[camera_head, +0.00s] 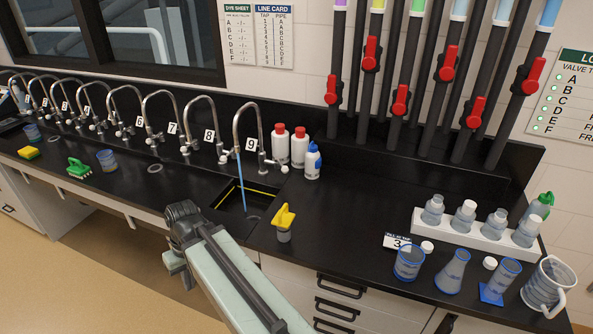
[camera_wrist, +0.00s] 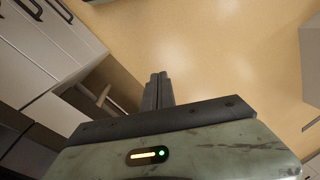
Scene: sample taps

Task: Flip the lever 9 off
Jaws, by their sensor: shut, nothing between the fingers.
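The tap labelled 9 (camera_head: 250,143) stands at the right end of the row of gooseneck taps. A blue stream (camera_head: 241,182) runs from its spout into the black sink (camera_head: 232,212). Its small pale lever (camera_head: 284,169) sits low at the right of the tap's base. My gripper (camera_wrist: 157,78) shows in the wrist view with its two dark fingers together and empty, over tan floor beside the cabinets. In the head view my arm reaches up to the counter's front edge, left of the sink; the fingers cannot be made out there. The gripper is well apart from the lever.
Red-capped bottles (camera_head: 299,147) and a blue-topped bottle (camera_head: 312,161) stand right of tap 9. A yellow-topped cup (camera_head: 283,222) stands right of the sink. Tap 8 (camera_head: 202,124) is close on the left.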

